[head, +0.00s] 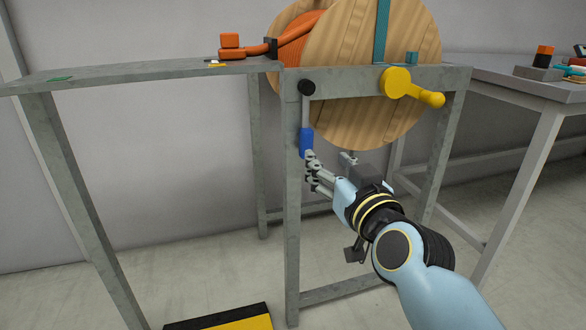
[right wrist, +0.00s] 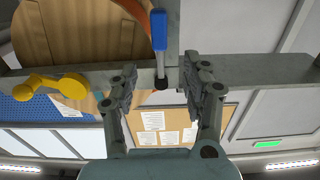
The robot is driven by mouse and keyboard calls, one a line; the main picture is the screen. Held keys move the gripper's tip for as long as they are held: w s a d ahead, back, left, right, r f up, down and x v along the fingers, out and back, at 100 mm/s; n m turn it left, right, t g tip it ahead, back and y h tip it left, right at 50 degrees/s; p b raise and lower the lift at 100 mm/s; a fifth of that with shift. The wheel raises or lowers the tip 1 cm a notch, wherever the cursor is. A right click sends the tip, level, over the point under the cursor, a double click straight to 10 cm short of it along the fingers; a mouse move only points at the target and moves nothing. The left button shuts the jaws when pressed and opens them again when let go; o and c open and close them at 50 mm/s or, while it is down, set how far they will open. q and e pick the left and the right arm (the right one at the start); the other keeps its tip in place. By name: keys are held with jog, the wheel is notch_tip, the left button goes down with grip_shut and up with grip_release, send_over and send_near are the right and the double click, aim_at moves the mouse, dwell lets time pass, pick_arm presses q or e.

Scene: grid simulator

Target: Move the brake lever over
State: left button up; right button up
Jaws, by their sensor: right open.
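The brake lever hangs straight down from a black pivot (head: 306,87) on the left post of the grey frame. It has a thin grey rod and a blue handle (head: 306,143). My right gripper (head: 330,160) is open and empty, just below and to the right of the handle in the head view. In the right wrist view the blue handle (right wrist: 159,30) and rod appear between the two spread fingers of the gripper (right wrist: 160,72), beyond the tips. I cannot see any contact. My left gripper is not in view.
A large wooden cable drum (head: 345,50) with orange cable sits in the frame behind the lever. A yellow crank (head: 397,83) sticks out to the right of the lever. A narrow grey shelf (head: 140,72) is at left, and a bench (head: 535,85) is at right.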

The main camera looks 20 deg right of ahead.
aim_at(309, 143)
jog(key=w, duration=0.5)
jog(key=shift+w+a+f, duration=0.1)
jog(key=shift+w+f, duration=0.05)
jog(key=shift+w, duration=0.2)
jog(key=w, duration=0.4)
jog(key=shift+f, duration=0.2)
jog(key=shift+w+r+b, duration=0.1)
jog(key=shift+w+b, duration=0.25)
jog(key=shift+w, duration=0.35)
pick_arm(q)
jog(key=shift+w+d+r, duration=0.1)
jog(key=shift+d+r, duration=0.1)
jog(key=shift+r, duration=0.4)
pick_arm(e)
grip_shut()
